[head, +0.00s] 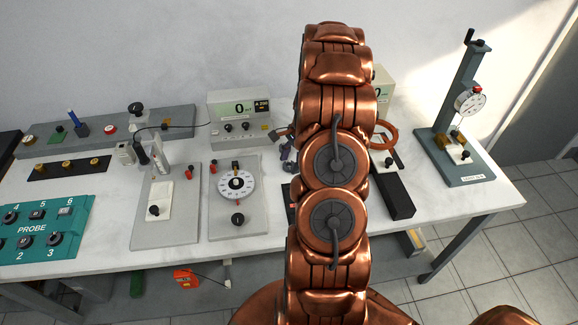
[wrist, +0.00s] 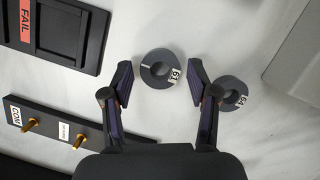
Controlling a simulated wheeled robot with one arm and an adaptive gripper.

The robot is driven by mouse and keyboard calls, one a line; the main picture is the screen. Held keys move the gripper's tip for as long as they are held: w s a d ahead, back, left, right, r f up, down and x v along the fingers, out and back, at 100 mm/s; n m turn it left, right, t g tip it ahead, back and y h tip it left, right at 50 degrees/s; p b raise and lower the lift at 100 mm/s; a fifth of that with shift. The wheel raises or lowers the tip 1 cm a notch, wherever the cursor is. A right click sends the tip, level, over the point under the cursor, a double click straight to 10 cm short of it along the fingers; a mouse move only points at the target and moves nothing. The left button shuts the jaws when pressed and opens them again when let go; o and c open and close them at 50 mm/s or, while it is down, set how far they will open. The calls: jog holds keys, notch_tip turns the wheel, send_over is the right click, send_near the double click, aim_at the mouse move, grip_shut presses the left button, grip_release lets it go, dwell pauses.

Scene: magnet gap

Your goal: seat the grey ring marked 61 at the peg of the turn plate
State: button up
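The grey ring marked 61 (wrist: 149,77) lies flat on the white bench in the wrist view, its label on the right side. My gripper (wrist: 160,66) is open, with one fingertip on each side of this ring and visible gaps to it. A second grey ring (wrist: 232,101), its label seemingly 64, lies just right of the right finger. In the head view the turn plate (head: 236,184) is a white, marked disc on a grey base. I cannot make out its peg clearly. My copper arm hides the rings and most of the gripper in that view.
In the wrist view, a dark tray marked FAIL (wrist: 68,35) is at upper left and a dark strip with brass pins (wrist: 55,130) at lower left. A grey block edge (wrist: 298,60) is at right. The head view shows a meter box (head: 240,112) behind the turn plate.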

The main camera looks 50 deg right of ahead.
jog(key=c, duration=1)
jog(key=shift+o, duration=0.2)
jog(key=shift+r, duration=0.15)
